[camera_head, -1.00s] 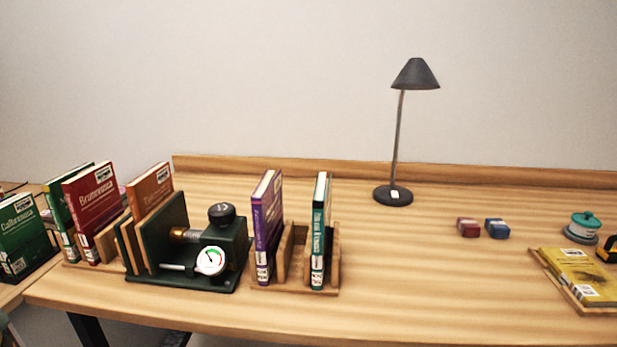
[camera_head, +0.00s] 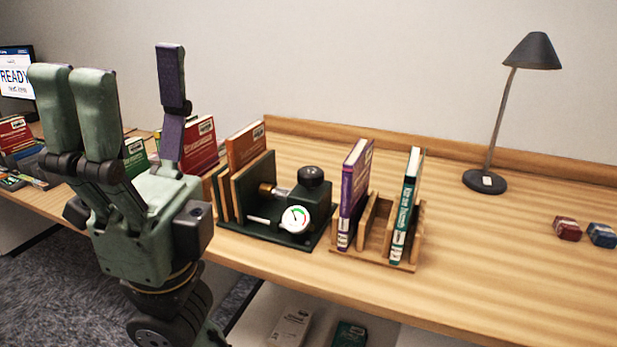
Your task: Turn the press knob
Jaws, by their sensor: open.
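The press (camera_head: 281,213) is a dark green device on the wooden desk, with a brass screw, a plate at its left and a round white gauge (camera_head: 295,219) on its front. Its black round knob (camera_head: 311,176) sits on top of the block at the right end. An orange-brown book (camera_head: 246,146) stands upright at the press's left plate. My gripper (camera_head: 122,85) is large in the left foreground, fingers pointing up, open and empty. It is to the left of the press and apart from it in the picture. It hides part of the books behind it.
A wooden rack (camera_head: 376,229) with a purple book (camera_head: 353,190) and a teal book (camera_head: 405,205) stands close to the right of the press. A black lamp (camera_head: 485,181) and red and blue blocks (camera_head: 567,229) lie further right. A screen (camera_head: 16,70) reads READY at far left.

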